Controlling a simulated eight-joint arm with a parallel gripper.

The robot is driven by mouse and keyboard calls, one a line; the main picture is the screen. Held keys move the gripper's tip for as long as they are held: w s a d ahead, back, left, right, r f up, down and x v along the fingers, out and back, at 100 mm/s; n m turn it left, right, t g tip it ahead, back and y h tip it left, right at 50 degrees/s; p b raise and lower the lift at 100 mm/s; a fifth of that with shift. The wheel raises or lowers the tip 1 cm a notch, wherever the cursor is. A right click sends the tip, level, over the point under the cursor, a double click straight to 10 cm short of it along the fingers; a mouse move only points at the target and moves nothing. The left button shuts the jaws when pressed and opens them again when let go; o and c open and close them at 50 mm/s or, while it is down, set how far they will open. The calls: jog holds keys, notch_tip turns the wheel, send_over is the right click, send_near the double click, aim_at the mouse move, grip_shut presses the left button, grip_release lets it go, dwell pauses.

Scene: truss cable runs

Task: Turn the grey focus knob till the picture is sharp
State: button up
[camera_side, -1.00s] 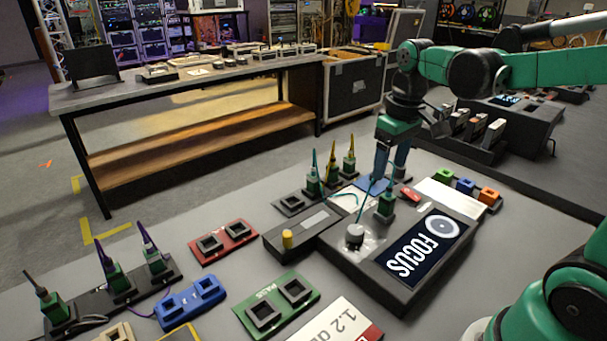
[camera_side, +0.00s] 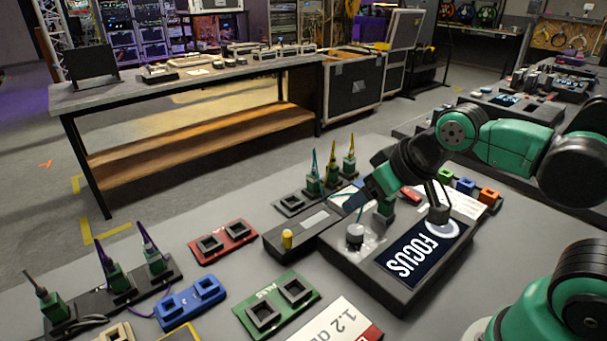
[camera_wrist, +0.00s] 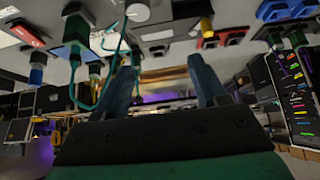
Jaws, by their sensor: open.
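The grey focus knob (camera_side: 355,232) stands on the dark console (camera_side: 375,295), beside the screen (camera_side: 412,259). The screen's FOCUS lettering looks legible; part of its white ring is hidden by my arm. My gripper (camera_side: 352,203) is tilted nearly level, pointing left in the side view, above and behind the knob. In the wrist view my gripper (camera_wrist: 161,62) has its two blue fingers spread with nothing between them. The pale knob (camera_wrist: 137,12) shows near the top edge there, beyond the fingertips and not touching them.
A green plug (camera_side: 385,210) with a teal cable (camera_wrist: 100,85) stands close to my gripper. Several plugs (camera_side: 330,178) stand behind. Red (camera_side: 224,241) and green (camera_side: 277,306) socket blocks lie left, with bare table around them.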

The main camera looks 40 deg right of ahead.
aim_at(356, 229)
jog(key=shift+o, duration=0.6)
jog(key=g, duration=0.2)
jog(key=w+d+f+g, duration=0.1)
jog(key=w+f+g, duration=0.1)
jog(key=g, duration=0.1)
jog(key=shift+w+d+f+g, duration=0.15)
jog(key=shift+w+d+g, duration=0.05)
jog(key=shift+d+g, duration=0.1)
jog(key=shift+w+d+f+g, duration=0.2)
jog(key=shift+f+g, duration=0.45)
jog(key=shift+g, duration=0.15)
jog(key=shift+f, duration=2.8)
grip_shut()
